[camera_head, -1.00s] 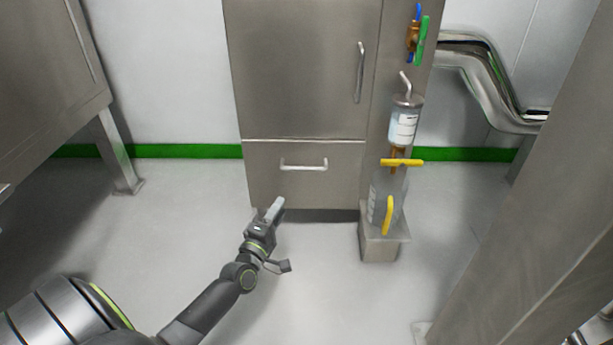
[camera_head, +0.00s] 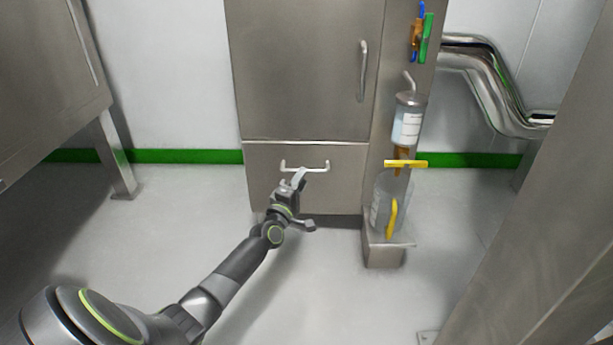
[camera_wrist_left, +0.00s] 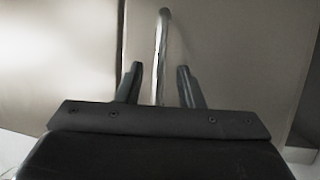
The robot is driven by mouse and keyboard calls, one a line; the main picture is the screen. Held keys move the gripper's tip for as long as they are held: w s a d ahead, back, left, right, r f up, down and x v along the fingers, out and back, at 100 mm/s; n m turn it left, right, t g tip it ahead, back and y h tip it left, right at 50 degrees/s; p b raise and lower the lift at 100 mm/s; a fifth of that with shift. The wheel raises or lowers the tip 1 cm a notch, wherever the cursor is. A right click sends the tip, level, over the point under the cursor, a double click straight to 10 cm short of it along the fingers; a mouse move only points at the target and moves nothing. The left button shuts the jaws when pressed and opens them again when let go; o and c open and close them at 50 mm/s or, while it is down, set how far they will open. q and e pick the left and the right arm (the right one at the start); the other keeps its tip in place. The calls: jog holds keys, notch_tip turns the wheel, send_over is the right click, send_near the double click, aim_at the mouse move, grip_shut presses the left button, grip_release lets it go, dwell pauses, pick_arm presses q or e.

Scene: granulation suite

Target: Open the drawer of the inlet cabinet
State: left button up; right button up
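The inlet cabinet (camera_head: 300,70) is a tall steel cabinet at the centre of the head view. Its drawer (camera_head: 343,188) is the lower front panel and is flush with the cabinet, shut. The drawer's bar handle (camera_head: 318,168) runs sideways across the drawer's upper part. My left gripper (camera_head: 298,178) is at the handle, covering part of it. In the left wrist view the handle (camera_wrist_left: 161,60) runs between the two fingers of my left gripper (camera_wrist_left: 160,85), with gaps visible on both sides. The gripper is open. My right gripper is not in view.
A plinth (camera_head: 385,255) with a clear bottle (camera_head: 385,205) and yellow-handled valves stands just right of the drawer. A steel cabinet on legs (camera_head: 45,90) is at the left, and a steel panel (camera_head: 530,240) at the right.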

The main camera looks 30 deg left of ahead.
aim_at(306, 151)
pick_arm(q)
jog(key=shift+b+x, duration=0.75)
jog(key=shift+x, duration=1.45)
grip_shut()
